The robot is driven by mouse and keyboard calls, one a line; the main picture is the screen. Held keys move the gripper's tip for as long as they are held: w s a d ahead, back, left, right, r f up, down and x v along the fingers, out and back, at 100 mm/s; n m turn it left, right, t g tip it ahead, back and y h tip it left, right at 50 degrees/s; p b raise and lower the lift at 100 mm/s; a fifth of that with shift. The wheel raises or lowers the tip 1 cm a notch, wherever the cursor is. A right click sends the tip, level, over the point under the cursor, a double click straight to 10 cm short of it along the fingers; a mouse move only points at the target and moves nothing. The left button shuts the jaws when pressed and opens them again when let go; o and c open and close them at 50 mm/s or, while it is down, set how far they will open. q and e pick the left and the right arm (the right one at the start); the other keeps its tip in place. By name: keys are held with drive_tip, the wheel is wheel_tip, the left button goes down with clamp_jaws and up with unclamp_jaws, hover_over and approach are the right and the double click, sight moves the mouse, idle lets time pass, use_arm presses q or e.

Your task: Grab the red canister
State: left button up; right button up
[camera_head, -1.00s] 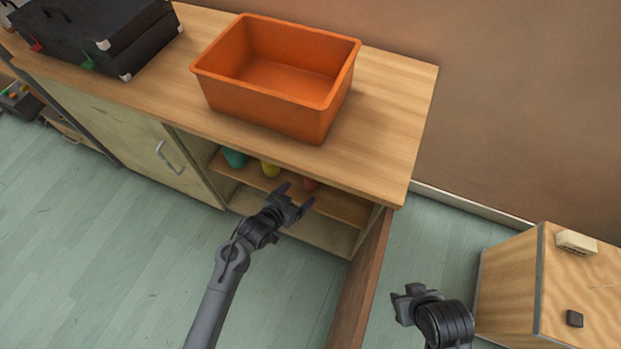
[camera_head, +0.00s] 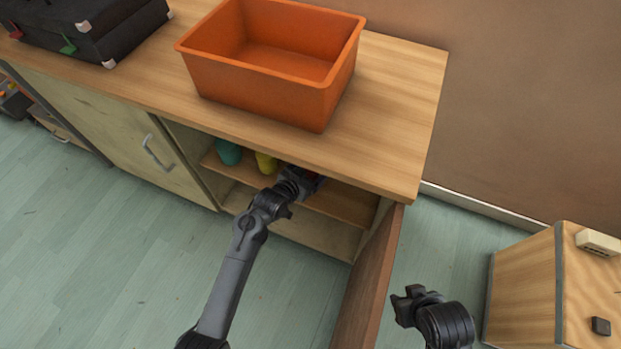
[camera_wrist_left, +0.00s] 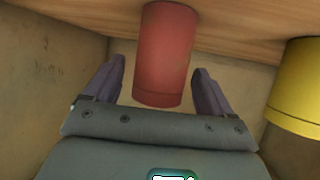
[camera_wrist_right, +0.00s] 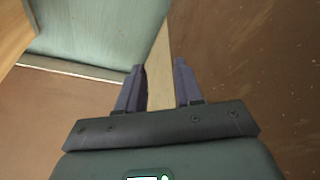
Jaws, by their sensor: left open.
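The red canister (camera_wrist_left: 165,55) stands between the spread fingers of my left gripper (camera_wrist_left: 155,85) in the left wrist view, with a gap to each finger. In the head view my left gripper (camera_head: 306,183) reaches into the open cabinet at shelf height and hides nearly all of the canister. The left gripper is open. My right gripper (camera_head: 408,300) is apart from the cabinet, to the right of the open door; in the right wrist view its fingers (camera_wrist_right: 160,85) are spread with nothing between them.
A yellow canister (camera_head: 266,163) and a teal one (camera_head: 229,152) stand on the shelf (camera_head: 345,205) left of my left gripper. The open door (camera_head: 368,285) stands between my arms. An orange bin (camera_head: 265,95) and black case (camera_head: 85,25) sit on the cabinet top (camera_head: 400,100).

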use_arm(q)
drive_tip(key=shift+w+d+f, duration=0.1)
drive_tip(key=shift+d+f, duration=0.05)
drive_tip(key=shift+d, duration=0.05)
drive_tip(key=c, duration=1.1)
